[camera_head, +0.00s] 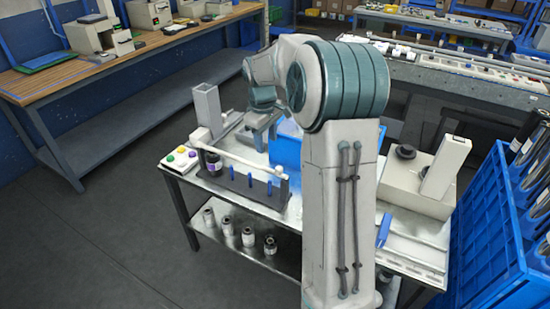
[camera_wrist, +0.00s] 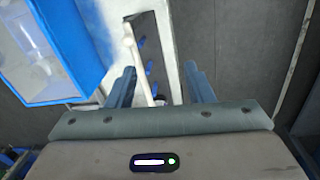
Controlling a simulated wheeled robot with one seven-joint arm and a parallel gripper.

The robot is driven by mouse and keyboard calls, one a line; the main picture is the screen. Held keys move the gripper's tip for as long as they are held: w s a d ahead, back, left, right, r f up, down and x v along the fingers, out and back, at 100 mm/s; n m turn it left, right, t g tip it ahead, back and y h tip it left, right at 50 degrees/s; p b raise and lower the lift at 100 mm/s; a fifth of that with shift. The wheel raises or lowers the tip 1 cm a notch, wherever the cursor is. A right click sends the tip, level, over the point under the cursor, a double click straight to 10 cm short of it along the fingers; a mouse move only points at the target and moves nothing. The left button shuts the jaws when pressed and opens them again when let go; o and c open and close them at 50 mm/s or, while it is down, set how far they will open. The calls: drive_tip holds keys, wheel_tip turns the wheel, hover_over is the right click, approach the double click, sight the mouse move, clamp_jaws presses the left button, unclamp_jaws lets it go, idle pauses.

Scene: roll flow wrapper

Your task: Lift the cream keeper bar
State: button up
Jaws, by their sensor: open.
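The cream keeper bar (camera_head: 240,160) lies along the top of a dark grey rack (camera_head: 262,195) with several blue pins, on the metal table. It has a rounded end at each side. In the wrist view the bar (camera_wrist: 138,62) runs lengthwise between the finger lines, nearer the left finger, and its near end is hidden behind my gripper body. My gripper (camera_head: 262,134) is open and empty, above and behind the bar in the head view. In the wrist view my gripper (camera_wrist: 160,86) has its two blue-grey fingers well apart, and neither visibly touches the bar.
A blue bin (camera_head: 286,148) stands behind the rack, partly hidden by my arm. A button box (camera_head: 181,159) and a dark roll (camera_head: 210,162) are at the left end. A grey upright post (camera_head: 206,106) stands behind. Several cylinders (camera_head: 247,236) sit on the lower shelf.

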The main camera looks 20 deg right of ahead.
drive_tip(key=n+p, duration=0.1)
approach(279, 167)
drive_tip(key=shift+y, duration=0.4)
drive_tip(key=f+p, duration=0.1)
drive_tip(key=f, duration=0.2)
drive_tip(key=f+p, duration=0.1)
drive_tip(key=f, duration=0.2)
drive_tip(key=f+p, duration=0.1)
drive_tip(key=f, duration=0.2)
drive_tip(key=shift+w+d+f, duration=0.2)
drive_tip(key=shift+d+f, duration=0.15)
drive_tip(key=shift+d, duration=0.05)
drive_tip(key=shift+c, duration=0.4)
clamp_jaws()
drive_tip(key=shift+r, duration=0.1)
